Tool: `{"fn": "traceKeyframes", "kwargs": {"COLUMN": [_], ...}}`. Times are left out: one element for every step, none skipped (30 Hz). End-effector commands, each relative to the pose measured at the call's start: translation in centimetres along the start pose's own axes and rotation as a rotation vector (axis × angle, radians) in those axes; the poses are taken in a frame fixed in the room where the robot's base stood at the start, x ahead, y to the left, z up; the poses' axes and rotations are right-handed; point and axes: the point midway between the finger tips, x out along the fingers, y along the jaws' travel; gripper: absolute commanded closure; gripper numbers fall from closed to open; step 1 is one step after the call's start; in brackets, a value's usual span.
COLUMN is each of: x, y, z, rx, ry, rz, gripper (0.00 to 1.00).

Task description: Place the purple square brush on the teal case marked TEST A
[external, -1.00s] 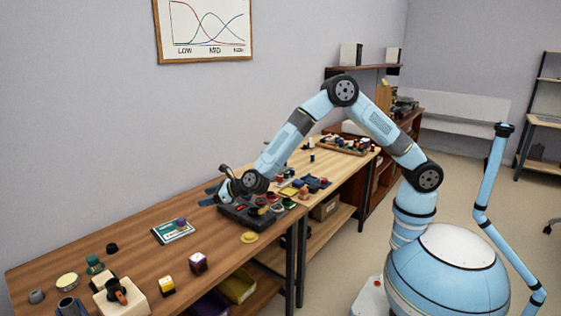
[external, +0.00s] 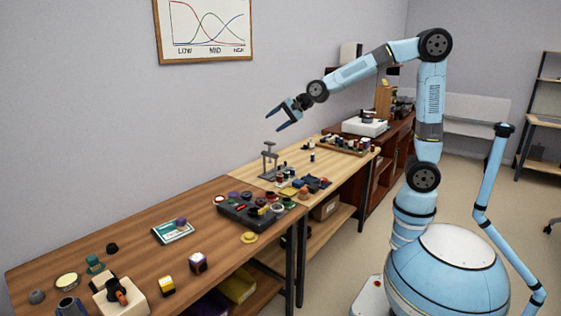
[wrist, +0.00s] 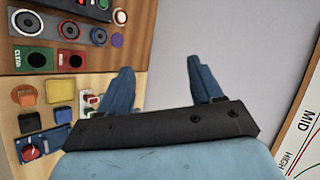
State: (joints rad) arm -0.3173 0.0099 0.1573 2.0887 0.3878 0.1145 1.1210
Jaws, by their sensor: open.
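A small purple block (external: 181,222), which looks like the brush, rests on the right part of the flat teal case (external: 160,231) on the brown table. The case has a pale label whose lettering is too small to read. My gripper (external: 275,121) is open and empty, raised high above the tables, to the right of the case and well apart from it. Its two blue fingers also show spread in the wrist view (wrist: 160,66), with nothing between them. The brush and case cannot be made out in the wrist view.
A black tray of round parts (external: 237,219) lies right of the case. A grey stand (external: 268,160) rises from the lighter table below my gripper. A yellow dish (external: 249,237), a dark cube (external: 198,263) and a cream block (external: 122,298) stand nearer the front.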

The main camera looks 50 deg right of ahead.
Motion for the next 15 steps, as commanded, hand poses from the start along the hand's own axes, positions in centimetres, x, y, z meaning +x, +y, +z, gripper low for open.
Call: {"fn": "traceKeyframes", "kwargs": {"x": [-2.2,-3.2,-4.7,-5.8,-6.9,-8.3,-9.4,-10.4,-11.9,-12.9,-14.0,-15.4,-16.4,-17.4,-18.8], "y": [0.6,1.1,1.8,2.3,2.9,3.7,4.4,5.1,6.0,6.7,7.4,8.4,9.2,10.1,11.2], "z": [-1.1,-1.6,-2.4,-2.9,-3.4,-4.0,-4.4,-4.8,-5.4,-5.8,-6.1,-6.5,-6.8,-7.1,-7.5], "rx": [-0.062,-0.101,-0.153,-0.191,-0.23,-0.281,-0.318,-0.356,-0.403,-0.44,-0.476,-0.521,-0.556,-0.59,-0.635], "ry": [0.013,0.017,0.024,0.029,0.032,0.037,0.04,0.042,0.046,0.048,0.049,0.05,0.05,0.048,0.047], "rz": [0.016,0.029,0.048,0.061,0.076,0.096,0.113,0.129,0.151,0.168,0.184,0.208,0.227,0.246,0.27], "gripper": [0.35,0.35,0.35,0.35,0.35,0.35,0.35,0.35,0.35,0.35,0.35,0.35,0.35,0.35,0.35]}}
